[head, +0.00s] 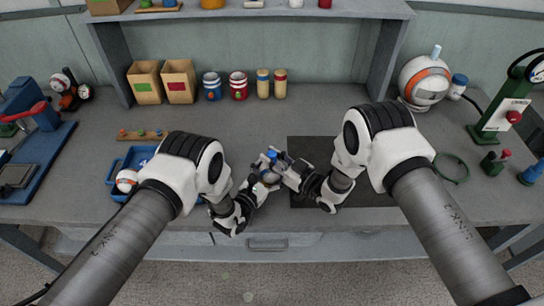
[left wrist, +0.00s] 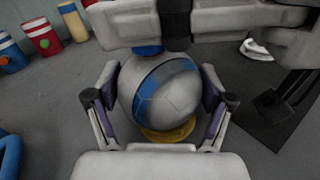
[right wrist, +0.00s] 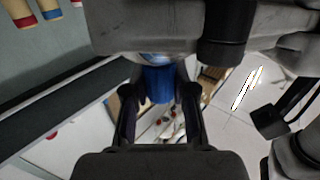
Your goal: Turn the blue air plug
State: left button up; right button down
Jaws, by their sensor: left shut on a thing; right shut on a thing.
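A grey ball with a blue stripe (left wrist: 160,95) sits between the fingers of my left gripper (left wrist: 158,105). In the head view the ball (head: 268,175) is small and partly covered by both grippers (head: 262,182). The blue air plug (right wrist: 158,85) sticks out of the ball and lies between the fingers of my right gripper (right wrist: 160,115). In the head view the plug (head: 271,155) shows at the ball's top, beside the right gripper (head: 282,167). Both grippers are shut on these parts. A yellow part (left wrist: 168,134) shows at the ball's lower side.
A blue tray (head: 115,165) with an orange-striped ball (head: 126,180) stands left of my left arm. A dark mat (head: 312,150) lies under my right gripper. Boxes and cans line the back.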

jog(key=shift+m+t+h, duration=2)
jog(key=shift+h, duration=0.4)
jog(key=shift+r, duration=0.1)
jog(key=c, duration=0.9)
grip_release()
jog(key=shift+s+d, duration=0.2)
jog(key=shift+s, duration=0.15)
jog(key=v, duration=1.1)
jog(key=shift+s+a, duration=0.1)
jog(key=shift+s, duration=0.05)
